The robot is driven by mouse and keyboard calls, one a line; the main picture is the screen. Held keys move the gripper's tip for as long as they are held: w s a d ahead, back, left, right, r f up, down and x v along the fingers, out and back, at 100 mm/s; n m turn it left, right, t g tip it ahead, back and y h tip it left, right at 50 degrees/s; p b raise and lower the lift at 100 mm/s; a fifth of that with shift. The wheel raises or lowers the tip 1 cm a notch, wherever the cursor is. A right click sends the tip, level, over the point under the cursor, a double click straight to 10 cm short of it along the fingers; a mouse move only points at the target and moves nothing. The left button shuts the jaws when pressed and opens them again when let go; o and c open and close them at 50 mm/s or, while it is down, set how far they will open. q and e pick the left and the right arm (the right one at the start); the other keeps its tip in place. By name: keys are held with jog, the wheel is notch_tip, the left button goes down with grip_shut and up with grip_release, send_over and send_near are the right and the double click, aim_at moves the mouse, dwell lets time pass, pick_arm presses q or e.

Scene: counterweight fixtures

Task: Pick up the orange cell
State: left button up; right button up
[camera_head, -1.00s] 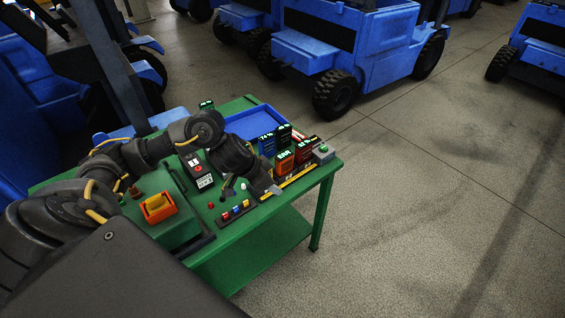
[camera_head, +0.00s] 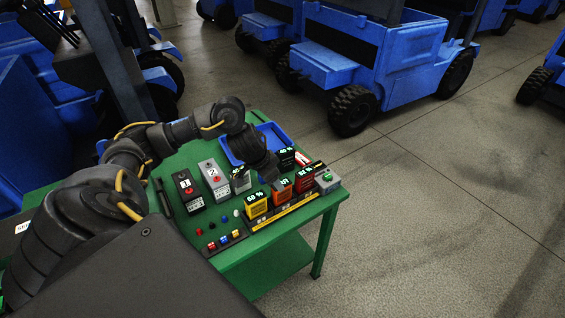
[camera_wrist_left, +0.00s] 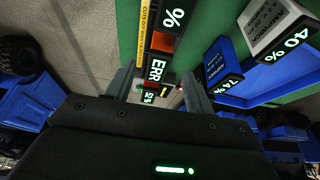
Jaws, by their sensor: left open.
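The orange cell (camera_head: 281,196) stands in a row of cells near the green table's front right edge, between a yellow cell (camera_head: 256,206) reading 60 % and a red cell (camera_head: 304,181). In the left wrist view its orange side (camera_wrist_left: 163,42) and ERR display show. My left gripper (camera_head: 277,184) is at the top of the orange cell and partly hides its display. In the left wrist view the open fingers (camera_wrist_left: 157,76) lie either side of the ERR display. I cannot tell whether they touch it. My right gripper is not in view.
A blue cell (camera_wrist_left: 220,62) reading 74 % and a grey cell (camera_wrist_left: 278,28) reading 40 % stand close to the fingers. A black cell (camera_head: 286,157) and a blue tray (camera_head: 275,137) are behind. A grey box (camera_head: 327,180) sits at the table's right corner.

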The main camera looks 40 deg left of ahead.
aim_at(281, 194)
pick_arm(q)
jog(key=shift+x, duration=0.75)
jog(key=shift+w+f, duration=0.2)
jog(key=shift+f, duration=0.1)
jog(key=shift+w+f, duration=0.1)
jog(key=shift+w, duration=0.05)
jog(key=shift+d+f, duration=0.1)
jog(key=shift+f, duration=0.15)
jog(key=x, duration=0.4)
jog(key=shift+w+d+f, duration=0.1)
jog(key=shift+f, duration=0.15)
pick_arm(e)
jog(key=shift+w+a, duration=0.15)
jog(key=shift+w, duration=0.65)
pick_arm(q)
jog(key=shift+r, duration=0.1)
grip_shut()
